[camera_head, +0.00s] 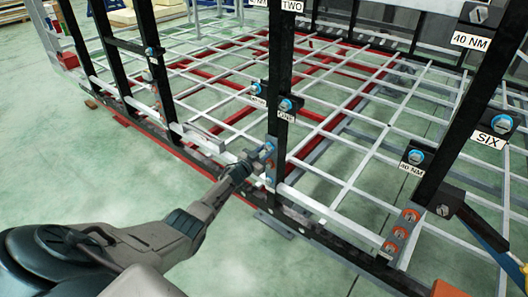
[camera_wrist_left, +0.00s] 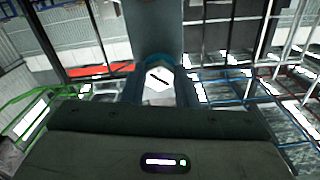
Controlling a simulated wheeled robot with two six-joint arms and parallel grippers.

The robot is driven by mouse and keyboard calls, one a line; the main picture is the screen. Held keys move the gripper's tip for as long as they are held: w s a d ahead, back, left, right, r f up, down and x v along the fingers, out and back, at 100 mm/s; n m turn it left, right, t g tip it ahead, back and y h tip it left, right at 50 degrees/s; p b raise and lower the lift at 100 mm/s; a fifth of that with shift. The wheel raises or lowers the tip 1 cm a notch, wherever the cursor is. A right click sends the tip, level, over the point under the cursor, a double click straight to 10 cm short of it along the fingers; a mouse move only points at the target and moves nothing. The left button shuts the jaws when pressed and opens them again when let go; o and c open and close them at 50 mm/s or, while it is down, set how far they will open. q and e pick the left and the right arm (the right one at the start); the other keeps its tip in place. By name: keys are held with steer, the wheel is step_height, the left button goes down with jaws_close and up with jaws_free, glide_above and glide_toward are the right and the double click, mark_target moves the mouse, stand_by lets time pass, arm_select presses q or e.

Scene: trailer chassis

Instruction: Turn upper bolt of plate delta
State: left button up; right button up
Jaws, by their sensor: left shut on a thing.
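My left gripper (camera_head: 262,154) reaches in from the left to a small grey-blue plate (camera_head: 271,172) low on the middle black post. It is shut at the plate's upper part, on what appears to be the upper bolt; its tips hide most of that spot. In the left wrist view a pale hexagonal bolt head (camera_wrist_left: 158,77) with a dark slot and blue ring sits straight ahead, just past the gripper's dark body (camera_wrist_left: 150,125). I cannot read a name on this plate. My right gripper is not in view.
Black posts rise from the trailer frame (camera_head: 330,240). The middle post carries blue-ringed bolts (camera_head: 286,105) with tags. Another plate with orange-ringed bolts (camera_head: 400,232) is at the right, near a "SIX" tag (camera_head: 494,143). Green floor (camera_head: 130,190) is open at the left.

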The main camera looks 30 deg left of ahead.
arm_select(q)
steer(key=shift+w+r, duration=0.15)
steer(key=shift+r, duration=0.2)
steer(key=o, duration=1)
steer(key=shift+f, duration=0.3)
steer(key=shift+s, duration=0.75)
steer(key=s, duration=0.9)
steer(key=shift+a, duration=0.4)
steer(key=shift+s, duration=0.1)
